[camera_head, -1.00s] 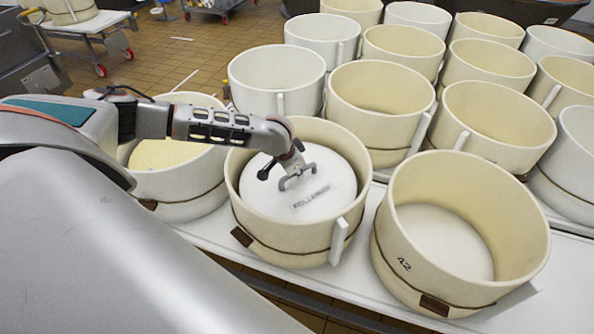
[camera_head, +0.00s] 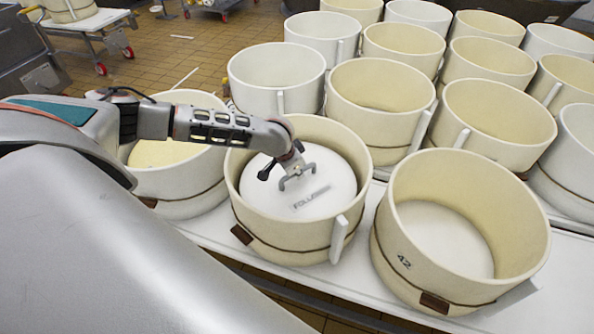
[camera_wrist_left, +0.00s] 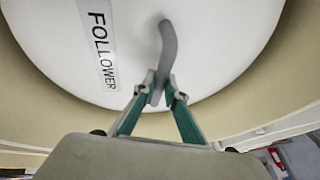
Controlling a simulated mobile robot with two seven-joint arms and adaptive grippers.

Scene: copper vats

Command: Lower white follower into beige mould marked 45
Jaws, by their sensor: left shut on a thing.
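The white follower (camera_head: 336,182) is a round disc with a "FOLLOWER" label and a grey handle. It lies inside the middle front beige mould (camera_head: 285,234), below the rim, with the mould wall around it. Any number on this mould is not visible. My left gripper (camera_head: 291,176) is shut on the handle. The left wrist view shows the fingers (camera_wrist_left: 161,94) closed around the lower end of the curved handle (camera_wrist_left: 167,45), with the white disc (camera_wrist_left: 210,50) close to the beige wall. What lies under the disc is hidden.
An empty beige mould marked 42 (camera_head: 405,268) stands to the right. A mould with a pale yellow filling (camera_head: 165,153) stands to the left, partly behind my arm. Several empty moulds (camera_head: 380,100) crowd the white table behind. Tiled floor (camera_head: 205,50) shows at the back left.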

